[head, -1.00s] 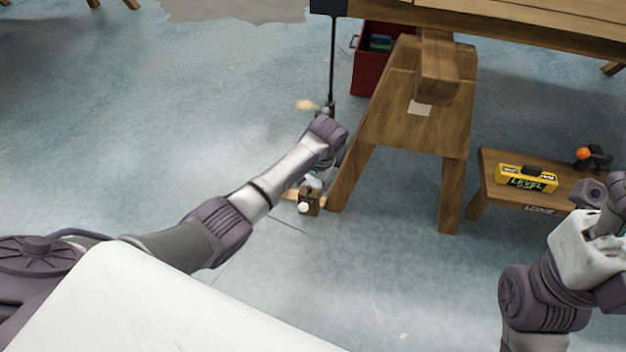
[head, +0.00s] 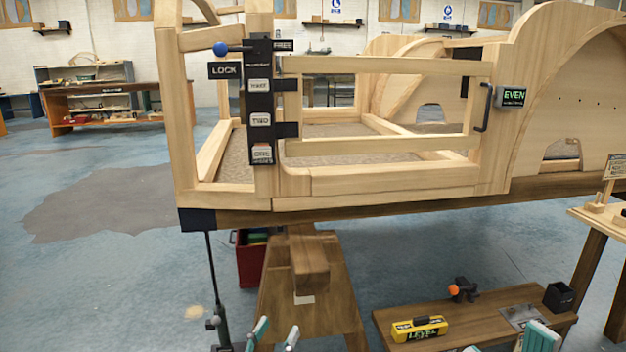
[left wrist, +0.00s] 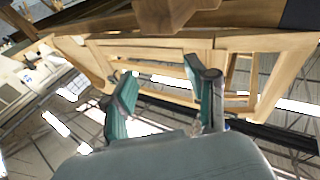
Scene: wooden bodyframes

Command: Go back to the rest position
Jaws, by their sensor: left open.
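My left gripper (head: 275,336) shows at the bottom edge of the head view, as two teal fingertips standing apart in front of the wooden trestle (head: 325,285). In the left wrist view the left gripper (left wrist: 160,76) is open, with nothing between its teal fingers. The wooden bodyframe (left wrist: 150,50) shows beyond those fingers. My right gripper (head: 508,345) is mostly cut off at the bottom edge of the head view. Only teal finger parts show, near the low bench (head: 400,322), and its opening cannot be judged.
The wooden bodyframe (head: 390,187) stands ahead on the trestle, with a black latch plate (head: 261,105) and a blue-knobbed lever (head: 221,49). The low bench holds a yellow level (head: 419,329) and an orange-knobbed tool (head: 462,290). A red bin (head: 248,265) stands behind the trestle. Open floor lies left.

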